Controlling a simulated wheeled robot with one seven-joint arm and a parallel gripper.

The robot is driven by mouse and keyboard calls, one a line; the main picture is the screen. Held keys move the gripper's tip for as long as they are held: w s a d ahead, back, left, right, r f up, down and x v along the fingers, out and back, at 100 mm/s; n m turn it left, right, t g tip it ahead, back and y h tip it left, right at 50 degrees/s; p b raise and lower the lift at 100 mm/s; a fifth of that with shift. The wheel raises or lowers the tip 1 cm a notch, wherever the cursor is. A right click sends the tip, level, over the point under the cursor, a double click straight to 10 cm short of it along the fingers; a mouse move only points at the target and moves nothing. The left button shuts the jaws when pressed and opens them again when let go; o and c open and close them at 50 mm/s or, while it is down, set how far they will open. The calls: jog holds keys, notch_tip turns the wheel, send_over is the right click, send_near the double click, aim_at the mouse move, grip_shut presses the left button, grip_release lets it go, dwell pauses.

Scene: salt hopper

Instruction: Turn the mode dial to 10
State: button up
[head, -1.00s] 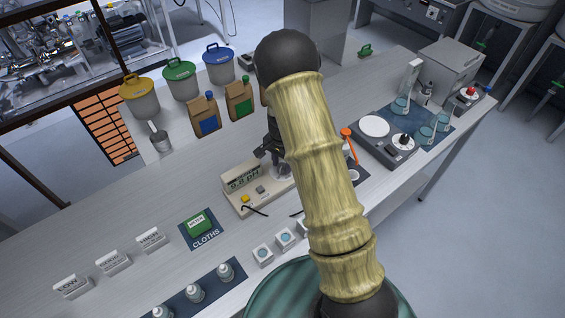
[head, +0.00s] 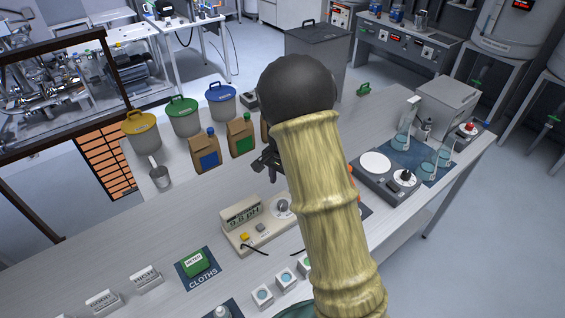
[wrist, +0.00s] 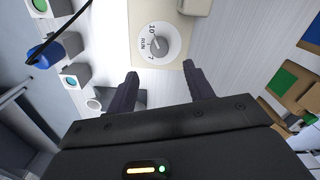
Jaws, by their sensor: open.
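The pH meter (head: 262,226) is a cream box on the bench with a lit display reading about 9.8 pH. Its mode dial (head: 283,206) is a grey knob at the meter's right end, partly beside my arm. In the wrist view the dial (wrist: 155,42) sits on a white disc marked 7, RUN and 10; I cannot tell surely which mark the knob points at. My gripper (wrist: 160,72) is open and empty, its fingers apart and short of the dial. In the head view my gripper (head: 266,162) is above and behind the meter, partly hidden by my arm.
A yellow button (head: 245,237) and a grey button (head: 261,228) are on the meter. Small sample cups (head: 286,278) stand in front.

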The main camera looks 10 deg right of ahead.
notch_tip(320, 180, up, 8)
jog(key=b, duration=0.1)
jog(key=shift+r, duration=0.2)
dwell(0.3)
jog(key=s+f+n+t, duration=0.2)
jog(key=s+n, duration=0.8)
jog(key=s, duration=0.9)
jog(key=shift+s+t, duration=0.25)
jog(key=shift+t, duration=0.05)
jog(key=shift+w+f, duration=0.1)
dwell(1.1)
